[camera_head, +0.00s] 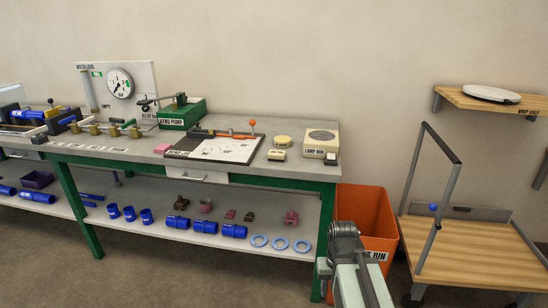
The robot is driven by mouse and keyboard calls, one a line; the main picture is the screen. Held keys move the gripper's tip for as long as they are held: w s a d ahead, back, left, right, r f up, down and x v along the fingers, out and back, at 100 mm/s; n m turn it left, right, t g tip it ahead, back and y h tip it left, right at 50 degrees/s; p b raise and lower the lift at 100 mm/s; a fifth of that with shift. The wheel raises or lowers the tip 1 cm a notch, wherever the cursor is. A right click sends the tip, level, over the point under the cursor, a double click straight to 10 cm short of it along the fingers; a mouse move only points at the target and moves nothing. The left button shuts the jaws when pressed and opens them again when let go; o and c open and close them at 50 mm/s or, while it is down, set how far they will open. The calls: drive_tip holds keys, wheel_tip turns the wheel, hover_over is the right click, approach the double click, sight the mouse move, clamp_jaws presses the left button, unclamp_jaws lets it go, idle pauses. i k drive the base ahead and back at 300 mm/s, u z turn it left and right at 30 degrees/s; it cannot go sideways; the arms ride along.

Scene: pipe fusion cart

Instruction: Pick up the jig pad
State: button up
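No thing carries a label that I can read as jig pad, so I cannot tell for sure which it is. A flat board (214,151) with a white sheet lies at the front of the grey bench top, with a dark bar tool with orange ends (225,134) along its back edge. A small pink block (162,148) lies left of it. A small cream labelled block (277,155) and a round yellow piece (283,141) lie right of it. My gripper (345,238) shows at the bottom right, in front of the orange bin and apart from these things; its fingers are not clear.
The bench (318,170) has a cream box with a round top (321,141) near its right end. Its lower shelf holds blue pipe pieces and rings (281,243). An orange bin (372,212) stands beside it. A wooden cart (470,250) and wall shelf (480,98) are at right.

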sight(276, 156)
drive_tip(key=u, duration=0.45)
drive_tip(key=i, duration=0.9)
drive_tip(key=u, duration=1)
drive_tip(key=i, duration=0.95)
drive_tip(key=z, duration=0.15)
drive_tip(key=k, duration=0.8)
drive_tip(key=u, duration=0.25)
drive_tip(key=i, duration=0.8)
drive_tip(key=z, duration=0.05)
